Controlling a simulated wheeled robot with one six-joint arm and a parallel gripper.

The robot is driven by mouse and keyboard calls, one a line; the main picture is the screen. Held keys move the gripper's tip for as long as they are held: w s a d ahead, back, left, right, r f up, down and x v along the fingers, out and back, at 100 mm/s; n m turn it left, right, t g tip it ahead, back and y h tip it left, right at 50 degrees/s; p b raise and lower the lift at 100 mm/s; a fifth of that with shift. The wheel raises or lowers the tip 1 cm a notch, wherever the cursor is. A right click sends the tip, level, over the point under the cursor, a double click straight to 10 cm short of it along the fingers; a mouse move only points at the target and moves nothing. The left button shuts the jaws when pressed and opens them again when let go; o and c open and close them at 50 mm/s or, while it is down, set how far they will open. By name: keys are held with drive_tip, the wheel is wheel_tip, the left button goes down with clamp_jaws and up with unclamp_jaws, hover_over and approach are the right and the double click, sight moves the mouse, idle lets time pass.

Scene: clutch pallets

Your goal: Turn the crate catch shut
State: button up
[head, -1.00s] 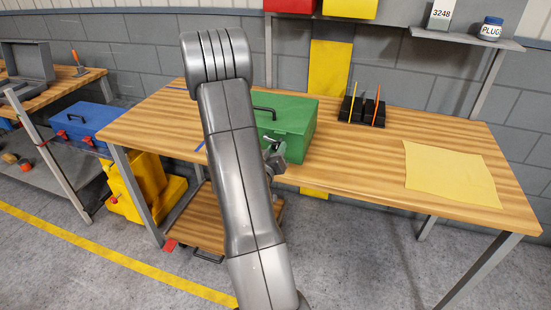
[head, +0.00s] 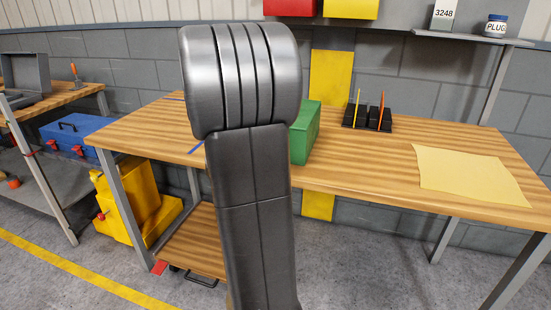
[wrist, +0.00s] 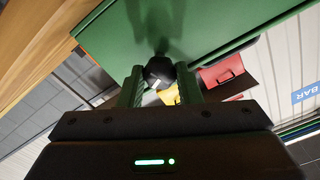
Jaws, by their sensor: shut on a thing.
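The green crate (head: 304,135) stands on the wooden workbench, and my arm covers most of it in the head view. In the wrist view the crate's green face (wrist: 215,30) fills the top. A dark rounded catch (wrist: 159,70) sits at the edge of that face. My gripper (wrist: 160,82) has a finger on each side of the catch and is shut on it. How far the catch is turned cannot be told. The gripper is hidden behind my arm in the head view.
On the workbench (head: 370,180) are a black rack (head: 367,118) and a yellow sheet (head: 468,176). The bench's middle right is clear.

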drive_tip(key=shift+m+b, duration=1.9)
drive_tip(key=shift+m, duration=0.4)
drive_tip(key=o, duration=1)
drive_tip(key=shift+s, duration=0.1)
drive_tip(key=p+v, duration=0.1)
drive_tip(key=v, duration=1.2)
drive_tip(key=shift+s+a, duration=0.1)
drive_tip(key=shift+s, duration=0.2)
drive_tip(key=shift+w, duration=0.15)
